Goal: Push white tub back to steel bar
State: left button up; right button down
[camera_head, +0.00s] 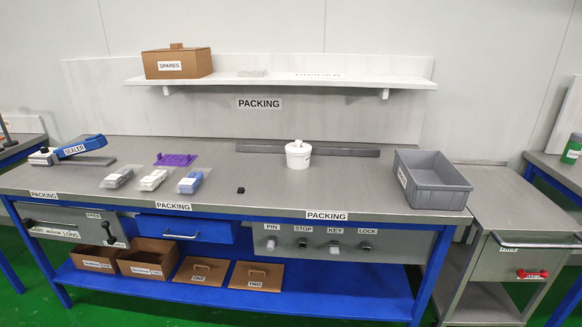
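The white tub (298,156) with a lid stands upright on the grey packing bench, right of the bench's middle. The long dark grey steel bar (345,152) lies along the back of the bench, and the tub covers part of it. The tub's base shows in front of the bar's front edge. I cannot tell whether the tub touches the bar. Neither of my grippers is in view.
A small black object (240,190) lies left of and nearer than the tub. Several bagged packs, including a blue one (191,182), and a purple tray (176,159) lie left. A grey crate (432,180) stands right. Bench surface before the tub is clear.

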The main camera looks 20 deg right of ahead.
aim_at(297, 161)
jog(key=u, duration=0.7)
jog(key=i, duration=1.4)
jog(key=z, duration=0.45)
